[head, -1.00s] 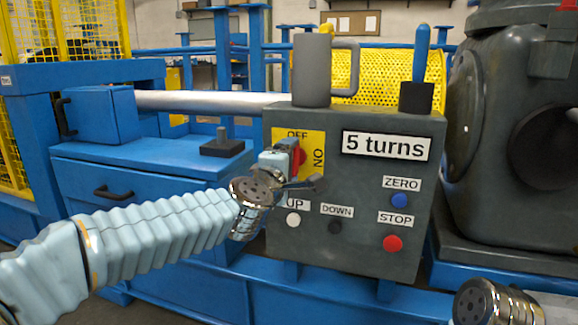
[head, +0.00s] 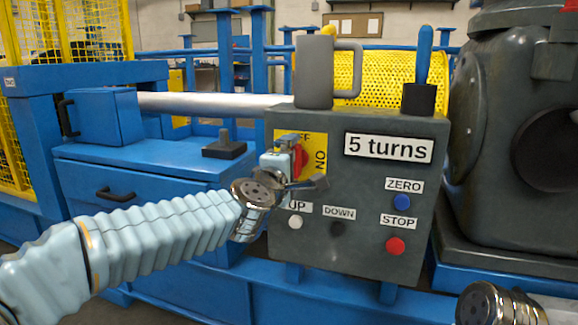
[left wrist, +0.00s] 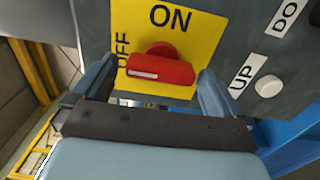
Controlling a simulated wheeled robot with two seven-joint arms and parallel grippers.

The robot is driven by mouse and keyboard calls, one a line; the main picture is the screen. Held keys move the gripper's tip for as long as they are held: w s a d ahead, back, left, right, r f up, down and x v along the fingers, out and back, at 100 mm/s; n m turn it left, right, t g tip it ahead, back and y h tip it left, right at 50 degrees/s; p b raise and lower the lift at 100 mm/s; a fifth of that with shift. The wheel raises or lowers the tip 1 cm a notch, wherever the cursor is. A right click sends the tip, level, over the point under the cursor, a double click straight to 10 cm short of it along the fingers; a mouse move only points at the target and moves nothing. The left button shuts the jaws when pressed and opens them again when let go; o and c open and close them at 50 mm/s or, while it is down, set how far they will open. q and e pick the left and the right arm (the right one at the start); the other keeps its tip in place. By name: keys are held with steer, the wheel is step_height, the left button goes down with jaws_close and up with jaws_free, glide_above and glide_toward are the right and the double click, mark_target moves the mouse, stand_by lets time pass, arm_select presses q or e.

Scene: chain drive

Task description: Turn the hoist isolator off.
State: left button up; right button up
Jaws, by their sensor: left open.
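The hoist isolator is a red knob (head: 300,159) on a yellow plate (head: 320,143) at the upper left of the grey control box (head: 366,170). The plate reads OFF at the top and ON at the right. In the left wrist view the knob (left wrist: 160,70) is a bar whose white-marked end points toward OFF. My left gripper (head: 300,162) is at the plate, its fingers open on either side of the knob. In the wrist view, gaps show between the fingers (left wrist: 153,92) and the knob's ends. One finger partly covers OFF in the head view.
UP (head: 296,222) and DOWN (head: 337,228) buttons sit just below the gripper. A blue ZERO button (head: 402,202) and red STOP button (head: 395,245) are at the right of the box. A display reads "5 turns" (head: 388,147). My right wrist shows at the lower right.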

arm_select(q)
steer(key=v, duration=1.3)
steer(key=shift+s+p, duration=0.35)
steer(key=shift+p, duration=0.05)
steer(key=shift+a, duration=0.1)
